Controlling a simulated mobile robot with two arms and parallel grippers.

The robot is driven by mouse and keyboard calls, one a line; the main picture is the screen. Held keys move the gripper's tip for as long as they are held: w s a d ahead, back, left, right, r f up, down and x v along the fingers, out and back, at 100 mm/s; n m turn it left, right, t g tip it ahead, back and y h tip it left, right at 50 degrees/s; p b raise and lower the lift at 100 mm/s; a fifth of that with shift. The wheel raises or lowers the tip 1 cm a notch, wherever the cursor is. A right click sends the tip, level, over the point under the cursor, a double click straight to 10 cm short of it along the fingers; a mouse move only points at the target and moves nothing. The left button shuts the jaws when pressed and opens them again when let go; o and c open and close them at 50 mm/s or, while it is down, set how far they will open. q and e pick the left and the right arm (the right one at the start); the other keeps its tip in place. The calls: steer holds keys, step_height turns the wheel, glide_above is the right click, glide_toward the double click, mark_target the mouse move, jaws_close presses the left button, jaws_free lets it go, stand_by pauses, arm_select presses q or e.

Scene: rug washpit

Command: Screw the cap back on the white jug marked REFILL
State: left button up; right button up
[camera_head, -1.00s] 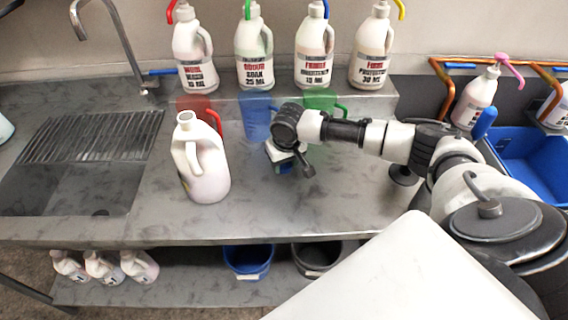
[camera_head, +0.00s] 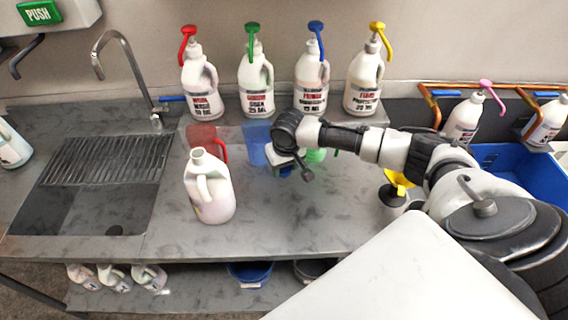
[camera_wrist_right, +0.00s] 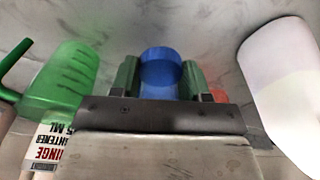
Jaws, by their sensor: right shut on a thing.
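The white jug (camera_head: 209,197) stands upright on the steel counter, its neck open with no cap on it. Its REFILL marking is not readable from here; it also shows at the right of the right wrist view (camera_wrist_right: 285,90). My right gripper (camera_head: 285,168) is to the right of the jug, apart from it, above the counter. In the right wrist view its fingers (camera_wrist_right: 160,80) are shut on a small round blue cap (camera_wrist_right: 160,68). My arm hides most of the cap in the head view. My left gripper is not in view.
Red (camera_head: 202,135), blue (camera_head: 256,152) and green (camera_head: 316,155) measuring jugs stand behind. Several labelled pump bottles (camera_head: 257,90) line the back ledge. A yellow funnel (camera_head: 400,180) is at right, a sink (camera_head: 85,205) at left. Counter in front of the white jug is clear.

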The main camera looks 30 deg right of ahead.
steer(key=shift+r, duration=0.35)
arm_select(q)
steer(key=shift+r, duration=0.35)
arm_select(e)
steer(key=shift+f, duration=0.1)
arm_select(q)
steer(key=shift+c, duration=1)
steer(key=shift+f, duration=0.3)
arm_select(e)
steer(key=shift+s+a+f, duration=0.1)
steer(key=shift+s+a, duration=0.05)
steer(key=shift+a, duration=0.2)
arm_select(q)
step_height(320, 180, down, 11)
steer(key=b, duration=1.1)
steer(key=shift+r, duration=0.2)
arm_select(e)
steer(key=s+a+r+n, duration=0.1)
steer(key=s+a+r, duration=0.1)
steer(key=s+a, duration=1)
steer(key=shift+s+a+r+n, duration=0.3)
steer(key=shift+s+a+n, duration=0.1)
steer(key=shift+s, duration=0.8)
